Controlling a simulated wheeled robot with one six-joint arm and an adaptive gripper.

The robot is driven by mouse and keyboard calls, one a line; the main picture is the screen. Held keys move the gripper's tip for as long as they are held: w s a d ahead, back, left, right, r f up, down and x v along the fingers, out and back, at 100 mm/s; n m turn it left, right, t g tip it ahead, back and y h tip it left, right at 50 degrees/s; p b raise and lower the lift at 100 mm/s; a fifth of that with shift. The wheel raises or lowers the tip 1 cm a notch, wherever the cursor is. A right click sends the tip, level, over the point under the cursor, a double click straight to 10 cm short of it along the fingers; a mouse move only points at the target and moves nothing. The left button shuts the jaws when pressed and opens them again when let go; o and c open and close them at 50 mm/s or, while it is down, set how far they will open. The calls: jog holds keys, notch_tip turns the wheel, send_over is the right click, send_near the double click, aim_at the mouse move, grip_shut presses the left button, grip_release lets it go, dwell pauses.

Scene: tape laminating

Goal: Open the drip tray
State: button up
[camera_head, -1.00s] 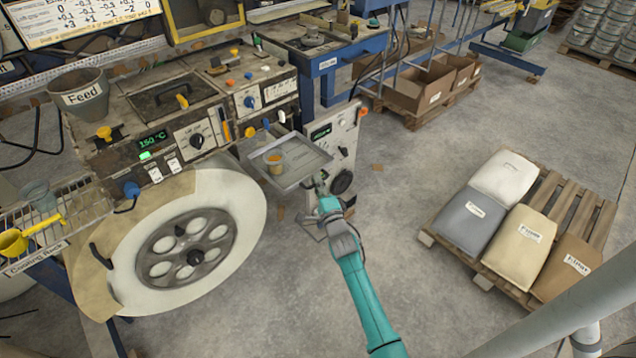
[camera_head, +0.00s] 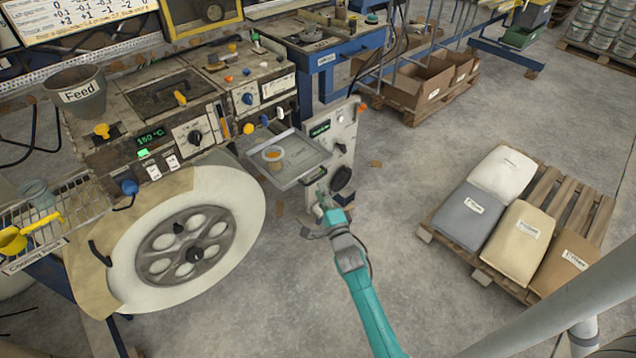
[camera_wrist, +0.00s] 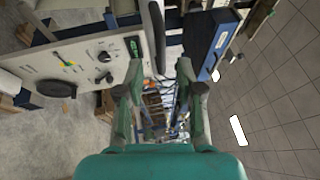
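The drip tray (camera_head: 309,157) is a shallow grey tray sticking out from the side of the machine, in the head view. My gripper (camera_head: 321,193) is just in front of and below the tray's outer edge, where a small handle (camera_head: 314,175) shows. In the wrist view my gripper (camera_wrist: 162,85) has its two fingers apart, with nothing seen between them. A dark curved bar (camera_wrist: 156,35) lies beyond the fingertips. I cannot tell whether the gripper touches the tray.
A panel with knobs and a display (camera_head: 331,140) stands right beside the tray and also shows in the wrist view (camera_wrist: 85,65). A large white roll (camera_head: 150,250) is at left. A pallet with sacks (camera_head: 500,220) is at right.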

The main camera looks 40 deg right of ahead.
jog(key=v, duration=0.6)
jog(key=shift+s, duration=0.3)
jog(key=shift+a+f, duration=0.1)
jog(key=s+a+f+n+g+y, duration=0.1)
jog(key=s+a+n+y, duration=0.1)
jog(key=s+a+n, duration=0.7)
jog(key=s+a+n+y, duration=0.2)
jog(key=s+a, duration=0.5)
jog(key=s, duration=0.5)
jog(key=s+a+r+n+g+y, duration=0.1)
jog(key=s+a+r+n, duration=0.2)
jog(key=s, duration=0.6)
jog(key=s+a+r+n+g+y, duration=0.1)
jog(key=s+a+r+n+y, duration=0.1)
jog(key=s+r+n, duration=0.6)
jog(key=shift+s+a+n+g, duration=0.3)
jog(key=shift+s+a+n, duration=0.15)
jog(key=shift+a+n, duration=0.05)
